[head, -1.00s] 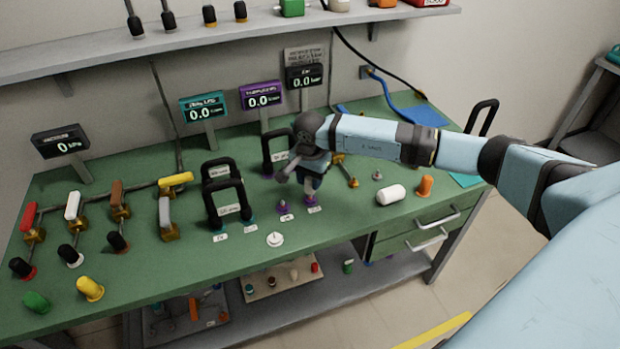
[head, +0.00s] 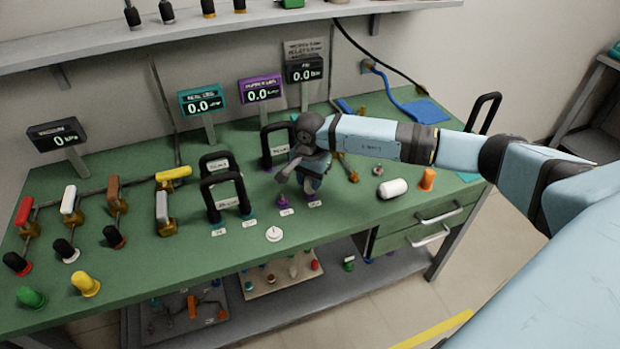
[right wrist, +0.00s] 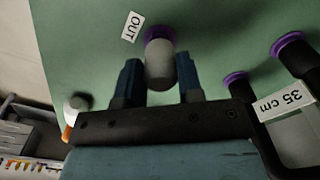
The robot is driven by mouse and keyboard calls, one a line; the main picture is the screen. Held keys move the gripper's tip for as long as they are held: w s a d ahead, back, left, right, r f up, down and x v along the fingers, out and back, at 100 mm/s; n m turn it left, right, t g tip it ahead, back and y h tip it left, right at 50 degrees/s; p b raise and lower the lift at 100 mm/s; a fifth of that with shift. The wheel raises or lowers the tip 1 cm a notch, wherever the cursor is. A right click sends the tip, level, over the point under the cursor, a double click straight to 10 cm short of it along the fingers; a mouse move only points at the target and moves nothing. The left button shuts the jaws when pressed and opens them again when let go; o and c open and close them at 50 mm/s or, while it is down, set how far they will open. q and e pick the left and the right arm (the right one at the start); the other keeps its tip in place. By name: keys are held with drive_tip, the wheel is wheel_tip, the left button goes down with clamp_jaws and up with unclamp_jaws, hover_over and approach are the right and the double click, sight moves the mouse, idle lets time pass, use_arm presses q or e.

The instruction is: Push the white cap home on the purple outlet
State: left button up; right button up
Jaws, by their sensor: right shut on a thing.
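In the right wrist view, the white cap (right wrist: 160,68) stands between the fingers of my right gripper (right wrist: 160,84). The gripper is shut on it. The cap's far end is at the purple outlet (right wrist: 157,33), whose ring shows around it next to the OUT label (right wrist: 131,26). I cannot tell whether any gap is left between cap and ring. In the head view, my right gripper (head: 309,187) points down at the bench behind a small label, and hides most of the cap and outlet. My left gripper is not in view.
A black U-shaped column (head: 277,144) stands just behind and left of the gripper, another (head: 226,195) farther left. A purple fitting (head: 283,201) is close on the left. A white disc (head: 273,233) lies in front.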

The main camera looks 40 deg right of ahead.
sight(310, 178)
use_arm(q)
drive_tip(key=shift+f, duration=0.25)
use_arm(e)
drive_tip(key=shift+f, duration=0.45)
drive_tip(key=o, duration=1)
drive_tip(key=shift+r, duration=0.1)
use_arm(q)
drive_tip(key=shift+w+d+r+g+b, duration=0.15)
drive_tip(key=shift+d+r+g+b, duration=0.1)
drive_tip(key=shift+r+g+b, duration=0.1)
use_arm(e)
wheel_tip(310, 178, up, 14)
